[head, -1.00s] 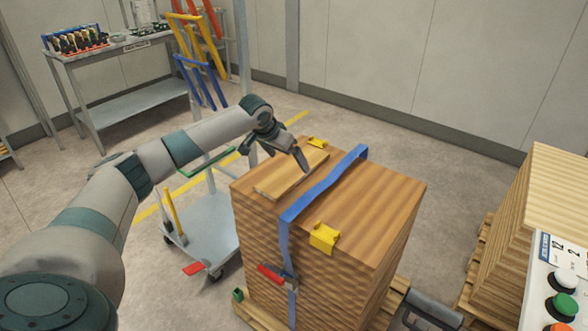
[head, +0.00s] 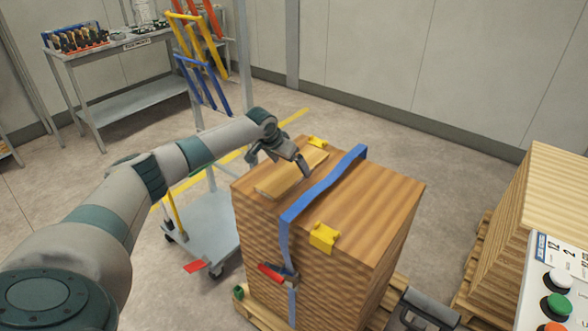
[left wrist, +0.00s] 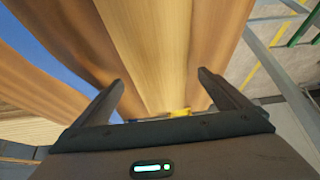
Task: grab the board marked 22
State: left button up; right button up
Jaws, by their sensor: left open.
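A narrow, pale wooden board (head: 278,183) lies on top of the strapped wood stack (head: 372,212), left of the blue strap. I cannot read any number on it. My left gripper (head: 282,161) is open just over the far part of this board. In the left wrist view, the pale board (left wrist: 158,45) runs between the two spread fingers of my left gripper (left wrist: 160,80). I cannot tell whether the fingers touch it. My right gripper is not in view.
A blue strap (head: 325,184) with a red-handled buckle (head: 273,273) binds the stack, with yellow corner pieces (head: 324,236) on top. A grey cart (head: 205,232) stands left of it. A second wood stack (head: 545,205) and a button panel (head: 555,290) are at right.

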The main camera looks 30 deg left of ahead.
pick_arm(q)
jog(key=shift+w+d+f, duration=0.1)
jog(key=shift+w+f, duration=0.15)
jog(key=shift+f, duration=0.2)
jog(key=shift+w+f, duration=0.15)
jog(key=shift+f, duration=0.05)
jog(key=shift+w+f, duration=0.1)
jog(key=shift+f, duration=0.05)
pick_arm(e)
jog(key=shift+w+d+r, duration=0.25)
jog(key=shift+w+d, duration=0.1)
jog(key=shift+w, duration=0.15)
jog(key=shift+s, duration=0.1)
pick_arm(q)
jog(key=shift+c, duration=1.2)
jog(key=c, duration=1.1)
jog(key=shift+c, duration=0.2)
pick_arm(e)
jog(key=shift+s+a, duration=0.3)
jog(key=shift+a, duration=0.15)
